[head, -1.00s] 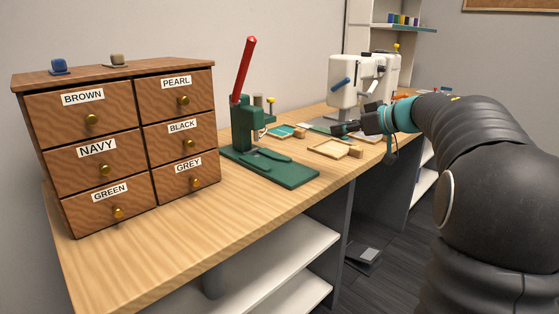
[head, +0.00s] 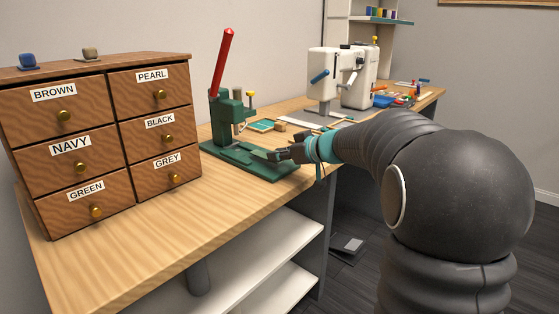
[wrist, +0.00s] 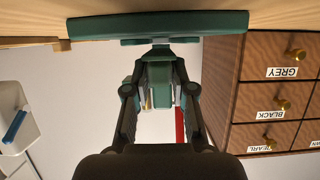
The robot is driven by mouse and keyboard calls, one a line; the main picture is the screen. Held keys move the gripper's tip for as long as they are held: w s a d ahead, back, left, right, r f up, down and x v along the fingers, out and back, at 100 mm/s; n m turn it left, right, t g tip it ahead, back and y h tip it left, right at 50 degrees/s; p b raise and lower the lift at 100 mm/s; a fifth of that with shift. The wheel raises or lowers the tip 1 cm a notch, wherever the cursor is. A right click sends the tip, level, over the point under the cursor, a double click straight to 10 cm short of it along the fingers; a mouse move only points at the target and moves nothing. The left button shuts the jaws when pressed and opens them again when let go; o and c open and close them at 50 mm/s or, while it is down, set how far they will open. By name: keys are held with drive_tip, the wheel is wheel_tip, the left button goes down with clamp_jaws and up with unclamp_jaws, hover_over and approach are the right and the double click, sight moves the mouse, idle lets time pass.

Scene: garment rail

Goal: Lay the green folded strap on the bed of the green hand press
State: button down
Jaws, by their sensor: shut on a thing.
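The green hand press (head: 222,112) stands on the bench, with its red lever (head: 223,62) raised and its long flat base reaching toward the right front. My gripper (head: 283,154) is low over the right end of the press base. It is shut on the green folded strap (head: 263,154), a small lighter green piece at the fingertips, over the press bed. Green on green makes its edges hard to tell, and I cannot tell whether it touches the bed. In the wrist view my gripper (wrist: 160,62) points at the press, whose base (wrist: 160,25) shows upside down.
A wooden drawer cabinet (head: 100,135) with labelled drawers stands left of the press. A white sewing machine (head: 340,80) and shallow trays (head: 263,125) are behind. The bench front (head: 190,210) is bare.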

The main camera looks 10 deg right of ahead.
drive_tip(key=shift+f, duration=0.6)
drive_tip(key=shift+f, duration=0.15)
drive_tip(key=c, duration=1)
unclamp_jaws()
